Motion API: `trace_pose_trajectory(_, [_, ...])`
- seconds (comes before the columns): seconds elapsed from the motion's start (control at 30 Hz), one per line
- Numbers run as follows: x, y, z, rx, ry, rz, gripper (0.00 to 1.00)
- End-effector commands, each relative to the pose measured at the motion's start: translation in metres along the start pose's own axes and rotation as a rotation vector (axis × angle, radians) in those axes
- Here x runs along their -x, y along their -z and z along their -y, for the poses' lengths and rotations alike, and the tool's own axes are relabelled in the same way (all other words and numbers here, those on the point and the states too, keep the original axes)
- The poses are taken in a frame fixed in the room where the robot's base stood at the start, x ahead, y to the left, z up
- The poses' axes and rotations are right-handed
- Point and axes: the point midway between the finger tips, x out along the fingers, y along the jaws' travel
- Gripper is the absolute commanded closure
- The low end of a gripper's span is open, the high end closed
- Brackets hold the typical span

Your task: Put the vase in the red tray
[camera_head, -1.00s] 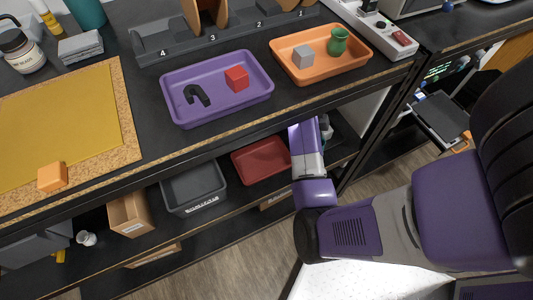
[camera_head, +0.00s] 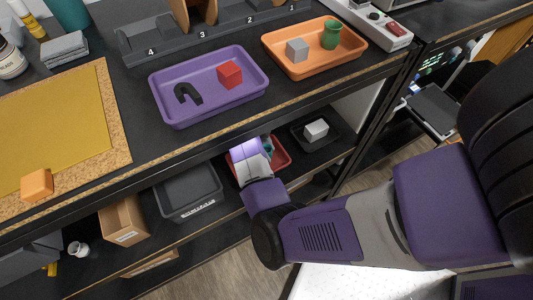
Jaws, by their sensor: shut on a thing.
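The red tray (camera_head: 284,160) is on the lower shelf under the worktop, partly covered by my arm. My gripper (camera_head: 266,149) reaches in under the worktop edge at the tray, largely hidden by my own wrist. It is shut on a small teal thing (camera_head: 269,144), apparently the vase, of which only a sliver shows. I cannot tell whether the vase touches the tray floor or is above it.
A dark bin (camera_head: 190,205) stands left of the red tray, and a black tray with a pale block (camera_head: 316,130) stands right. Above, the worktop holds a purple tray (camera_head: 210,119) and an orange tray (camera_head: 315,70) with a green vessel (camera_head: 331,35). The worktop edge overhangs the shelf.

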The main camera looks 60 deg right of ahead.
Motion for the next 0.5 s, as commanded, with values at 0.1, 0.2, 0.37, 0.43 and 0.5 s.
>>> trace_pose_trajectory(0.1, [-0.0104, -0.0045, -0.0006, 0.001, -0.002, 0.000, 1.00])
trace_pose_trajectory(0.2, [-0.0098, -0.0044, -0.0004, 0.000, -0.001, 0.001, 1.00])
trace_pose_trajectory(0.37, [-0.0109, -0.0047, -0.0004, 0.000, -0.001, 0.001, 1.00])
trace_pose_trajectory(0.43, [-0.0132, -0.0056, -0.0004, 0.000, -0.001, 0.001, 1.00])
trace_pose_trajectory(0.5, [-0.0122, -0.0053, -0.0004, 0.000, -0.001, 0.001, 0.59])
